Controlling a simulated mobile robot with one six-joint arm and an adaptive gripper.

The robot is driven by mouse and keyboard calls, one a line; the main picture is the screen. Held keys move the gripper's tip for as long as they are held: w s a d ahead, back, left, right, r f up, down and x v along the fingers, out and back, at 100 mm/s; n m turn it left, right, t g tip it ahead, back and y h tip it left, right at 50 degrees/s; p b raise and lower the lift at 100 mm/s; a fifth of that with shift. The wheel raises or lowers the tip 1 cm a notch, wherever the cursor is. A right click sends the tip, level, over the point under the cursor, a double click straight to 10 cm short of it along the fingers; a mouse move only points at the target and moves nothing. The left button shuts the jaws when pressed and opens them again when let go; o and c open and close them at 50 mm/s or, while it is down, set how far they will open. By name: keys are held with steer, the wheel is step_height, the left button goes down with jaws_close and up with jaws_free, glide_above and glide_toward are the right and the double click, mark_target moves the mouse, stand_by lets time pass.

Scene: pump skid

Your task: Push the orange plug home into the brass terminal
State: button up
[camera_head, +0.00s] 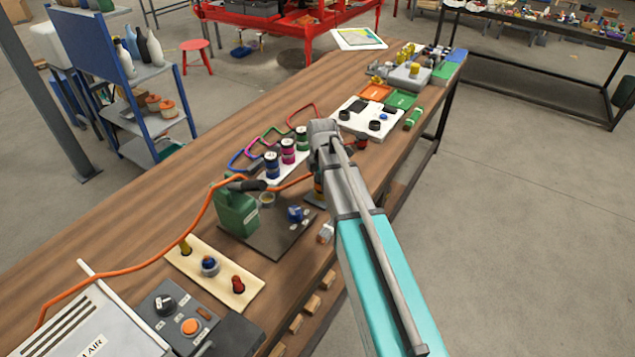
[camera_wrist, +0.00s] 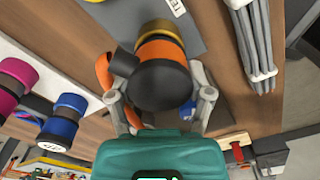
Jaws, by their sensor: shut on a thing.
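The orange plug (camera_wrist: 162,52) is a thick black cylinder with an orange band. In the wrist view my gripper (camera_wrist: 160,98) has its two grey fingers on either side of the black body, shut on it. An orange cable (camera_wrist: 103,72) leaves it at the side. Beyond the orange band a tan, brass-like ring (camera_wrist: 158,25) lines up with the plug over a grey plate (camera_wrist: 190,38). How far the plug sits in it cannot be told. In the head view my gripper (camera_head: 323,150) hides most of the plug, and only some orange (camera_head: 318,186) shows below it.
Blue, magenta and green plugs (camera_head: 288,150) with looped cables stand close on the left. A green canister (camera_head: 237,212) and a blue-topped part (camera_head: 297,213) stand nearer. The orange cable (camera_head: 135,268) crosses the bench. A white panel with black knobs (camera_head: 367,118) lies beyond.

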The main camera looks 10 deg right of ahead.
steer(key=shift+f+b, duration=0.5)
stand_by(0.4)
steer(key=o, duration=1.3)
steer(key=shift+r, duration=0.1)
step_height(320, 180, up, 9)
steer(key=p, duration=0.9)
steer(key=shift+r+p, duration=0.2)
steer(key=shift+p, duration=0.15)
